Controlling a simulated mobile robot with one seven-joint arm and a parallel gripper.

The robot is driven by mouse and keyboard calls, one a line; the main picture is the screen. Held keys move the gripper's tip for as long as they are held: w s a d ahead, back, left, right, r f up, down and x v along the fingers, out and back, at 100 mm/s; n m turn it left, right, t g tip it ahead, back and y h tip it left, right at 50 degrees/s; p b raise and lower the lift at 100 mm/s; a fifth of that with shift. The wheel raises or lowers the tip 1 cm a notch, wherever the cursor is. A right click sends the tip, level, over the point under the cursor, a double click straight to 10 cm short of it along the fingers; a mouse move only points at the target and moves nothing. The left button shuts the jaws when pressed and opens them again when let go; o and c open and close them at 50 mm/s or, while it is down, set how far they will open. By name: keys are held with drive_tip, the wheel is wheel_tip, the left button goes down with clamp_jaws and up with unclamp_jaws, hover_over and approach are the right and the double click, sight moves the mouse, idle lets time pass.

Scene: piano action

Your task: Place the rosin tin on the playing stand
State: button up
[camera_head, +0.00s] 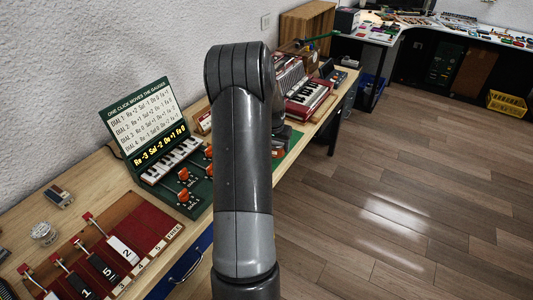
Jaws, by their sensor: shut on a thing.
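My arm (240,160) fills the middle of the camera_head view and blocks much of the bench. A dark part of it (279,125) shows just right of the upper link, over a green surface (291,150). My gripper's fingers are hidden behind the arm, and so is anything they hold. I cannot make out the rosin tin for certain. I cannot tell which thing is the playing stand; a small red and grey object (278,153) by the green surface is partly covered by my arm.
On the wooden bench stand a green dial case (155,130) with keys and orange knobs, a red tray (120,240) with numbered pieces, a small round silvery object (42,233) and a red accordion (303,95). A yellow crate (507,104) is far right. The floor at right is clear.

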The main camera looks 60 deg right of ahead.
drive_tip(key=w+f, duration=0.2)
drive_tip(key=w, duration=0.2)
drive_tip(key=shift+w+f, duration=0.3)
drive_tip(key=shift+f, duration=2.05)
drive_tip(key=shift+f, duration=0.15)
drive_tip(key=o, duration=1.1)
drive_tip(key=shift+c, duration=0.2)
